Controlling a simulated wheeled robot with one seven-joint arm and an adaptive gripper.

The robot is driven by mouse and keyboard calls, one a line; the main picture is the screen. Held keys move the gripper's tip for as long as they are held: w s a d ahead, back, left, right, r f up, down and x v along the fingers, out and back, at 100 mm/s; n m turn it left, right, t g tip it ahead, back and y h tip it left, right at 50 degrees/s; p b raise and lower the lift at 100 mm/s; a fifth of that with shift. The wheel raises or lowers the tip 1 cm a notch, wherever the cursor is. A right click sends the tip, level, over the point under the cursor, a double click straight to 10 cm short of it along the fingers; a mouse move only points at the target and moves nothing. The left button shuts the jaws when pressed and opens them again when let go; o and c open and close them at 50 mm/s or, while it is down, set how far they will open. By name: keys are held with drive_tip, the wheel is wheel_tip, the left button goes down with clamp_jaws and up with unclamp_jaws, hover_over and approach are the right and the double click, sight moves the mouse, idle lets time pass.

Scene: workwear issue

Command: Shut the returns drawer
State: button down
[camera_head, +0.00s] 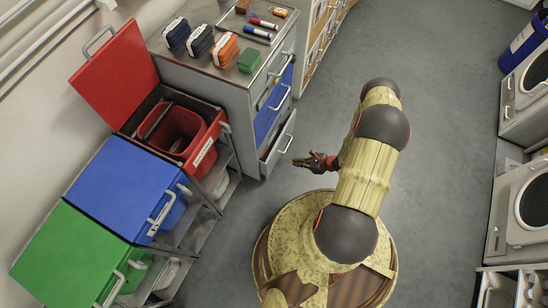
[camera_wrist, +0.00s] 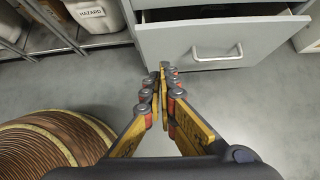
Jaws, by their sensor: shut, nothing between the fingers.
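The drawer that stands open is the lowest one (camera_head: 277,143) of the grey cabinet; no returns label is readable on it. In the wrist view its plain grey front (camera_wrist: 265,38) with a pale bar handle (camera_wrist: 217,54) fills the upper right, and a dark gap shows above the front's top edge. My gripper (camera_head: 299,162) is to the right of the drawer front and apart from it. In the wrist view my gripper (camera_wrist: 168,68) has its fingers together, empty, pointing at the left part of the front, left of the handle.
A blue drawer (camera_head: 271,112) sits above the open one. Cases, markers and a green block (camera_head: 249,61) are on the cabinet top (camera_head: 205,72). Left stand a red bin (camera_head: 172,128) with its lid raised, a blue bin (camera_head: 125,190) and a green bin (camera_head: 65,262). Grey floor (camera_head: 430,140) is clear at right.

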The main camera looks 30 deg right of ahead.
drive_tip(key=b, duration=0.5)
approach(271, 160)
drive_tip(key=shift+n, duration=0.3)
drive_tip(key=shift+a+x, duration=0.25)
drive_tip(key=shift+x, duration=1.75)
drive_tip(key=shift+s+r, duration=0.1)
drive_tip(key=shift+r, duration=0.05)
